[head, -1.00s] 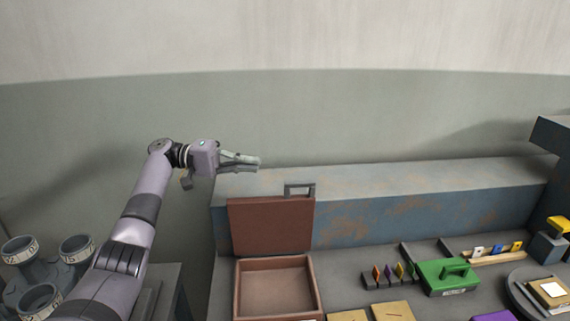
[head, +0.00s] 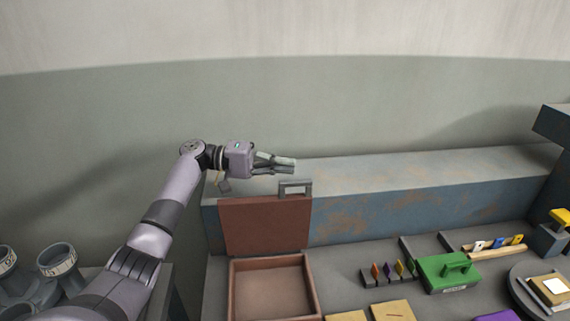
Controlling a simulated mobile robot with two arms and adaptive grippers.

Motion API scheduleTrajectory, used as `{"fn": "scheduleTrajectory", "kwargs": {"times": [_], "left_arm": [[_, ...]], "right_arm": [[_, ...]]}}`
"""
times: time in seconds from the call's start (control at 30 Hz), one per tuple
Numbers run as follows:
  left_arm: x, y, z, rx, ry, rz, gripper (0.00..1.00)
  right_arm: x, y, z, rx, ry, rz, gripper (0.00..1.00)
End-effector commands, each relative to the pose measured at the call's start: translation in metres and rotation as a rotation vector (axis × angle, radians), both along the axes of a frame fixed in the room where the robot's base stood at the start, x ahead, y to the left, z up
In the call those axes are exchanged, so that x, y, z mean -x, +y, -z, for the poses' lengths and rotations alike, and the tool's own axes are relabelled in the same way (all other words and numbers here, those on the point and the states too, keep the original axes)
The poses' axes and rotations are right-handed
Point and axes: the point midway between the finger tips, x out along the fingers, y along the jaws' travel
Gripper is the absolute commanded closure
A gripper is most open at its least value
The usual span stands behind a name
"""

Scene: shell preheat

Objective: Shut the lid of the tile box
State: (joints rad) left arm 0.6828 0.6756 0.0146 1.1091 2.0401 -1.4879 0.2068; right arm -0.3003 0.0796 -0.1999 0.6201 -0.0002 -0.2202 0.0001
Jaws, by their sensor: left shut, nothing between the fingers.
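The tile box (head: 234,290) is a brown open tray at the lower middle of the head view, and the part of its inside that shows is empty. Its reddish-brown lid (head: 264,226) stands upright at the back of the box, open. A grey handle (head: 295,187) sticks up from the lid's top edge, right of its middle. My left gripper (head: 291,165) is shut and empty, pointing right, just above the handle in the picture. I cannot tell whether it is behind or over the lid. The right gripper is out of view.
A blue-grey rusty ledge (head: 400,200) runs behind the box. To the right are a rack of coloured tiles (head: 387,274), a green case (head: 448,273) and yellowish plates (head: 392,311). Grey cups (head: 58,262) stand at the lower left.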

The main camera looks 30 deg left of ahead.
Motion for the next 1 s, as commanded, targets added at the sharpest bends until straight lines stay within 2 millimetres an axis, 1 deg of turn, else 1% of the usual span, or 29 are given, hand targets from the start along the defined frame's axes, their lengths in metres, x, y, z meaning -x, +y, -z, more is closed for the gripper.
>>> {"fn": "scheduleTrajectory", "kwargs": {"times": [0.03, 0.1, 0.3, 0.8, 1.0], "left_arm": [[0.006, -0.003, -0.001, -0.003, 0.003, 0.002, 1.00], [0.012, -0.007, 0.000, -0.001, 0.003, 0.000, 1.00], [0.022, -0.015, 0.003, -0.001, 0.003, -0.001, 1.00], [0.025, -0.017, 0.004, -0.002, -0.002, -0.001, 1.00], [0.028, -0.024, 0.004, -0.024, -0.032, 0.000, 1.00]], "right_arm": [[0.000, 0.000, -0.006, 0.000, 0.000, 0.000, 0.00], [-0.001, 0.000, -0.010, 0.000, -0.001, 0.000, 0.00], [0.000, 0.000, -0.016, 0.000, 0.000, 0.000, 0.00], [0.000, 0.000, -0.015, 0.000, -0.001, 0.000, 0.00], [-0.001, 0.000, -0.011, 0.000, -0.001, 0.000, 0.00]]}}
